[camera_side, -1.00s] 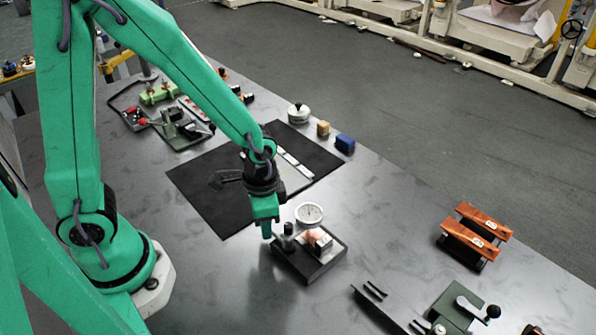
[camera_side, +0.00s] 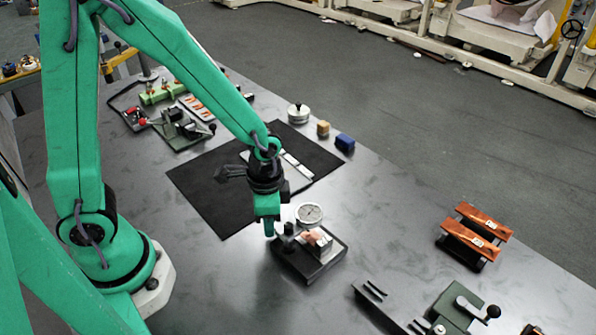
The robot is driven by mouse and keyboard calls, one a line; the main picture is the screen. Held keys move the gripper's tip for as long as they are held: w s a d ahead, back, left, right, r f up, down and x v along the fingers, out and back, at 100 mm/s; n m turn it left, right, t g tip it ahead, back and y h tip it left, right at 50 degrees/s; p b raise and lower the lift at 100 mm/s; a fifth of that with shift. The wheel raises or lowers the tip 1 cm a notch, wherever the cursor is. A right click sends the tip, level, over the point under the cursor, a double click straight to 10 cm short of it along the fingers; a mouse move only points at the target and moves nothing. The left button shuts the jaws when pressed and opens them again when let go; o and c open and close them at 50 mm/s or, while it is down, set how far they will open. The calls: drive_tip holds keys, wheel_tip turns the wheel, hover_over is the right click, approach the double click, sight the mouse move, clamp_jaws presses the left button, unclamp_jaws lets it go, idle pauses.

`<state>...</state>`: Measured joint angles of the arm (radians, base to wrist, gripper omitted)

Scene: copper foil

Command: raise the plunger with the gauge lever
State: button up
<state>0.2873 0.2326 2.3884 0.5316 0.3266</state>
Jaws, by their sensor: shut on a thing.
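The dial gauge (camera_side: 309,213) with its round white face stands at the back of a small dark base (camera_side: 318,270). A pinkish copper-coloured piece and a small light block (camera_side: 318,240) sit on that base under the dial. My gripper (camera_side: 272,230) is over the left side of the gauge, pointing down, and is shut on the gauge lever, which is mostly hidden by the fingers. A short dark post (camera_side: 289,229) stands just right of the fingertips. The plunger is too small to make out, so I cannot tell its height.
A black mat (camera_side: 215,200) lies behind the gauge. Orange-topped rails (camera_side: 475,235) and a green lever fixture (camera_side: 460,306) are at right.

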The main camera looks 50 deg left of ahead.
drive_tip(key=shift+w+d+r+m, duration=0.1)
drive_tip(key=shift+w+d+m, duration=0.15)
drive_tip(key=shift+w, duration=0.25)
drive_tip(key=shift+o, duration=0.2)
drive_tip(key=shift+w+m, duration=0.3)
drive_tip(key=shift+m, duration=0.15)
drive_tip(key=o, duration=0.7)
drive_tip(key=shift+w, duration=0.1)
drive_tip(key=shift+c, duration=0.2)
drive_tip(key=shift+r, duration=0.1)
drive_tip(key=shift+s+a+r, duration=0.1)
drive_tip(key=shift+r, duration=1.6)
drive_tip(key=shift+s+r, duration=0.1)
drive_tip(key=shift+r, duration=1.55)
drive_tip(key=shift+r, duration=0.1)
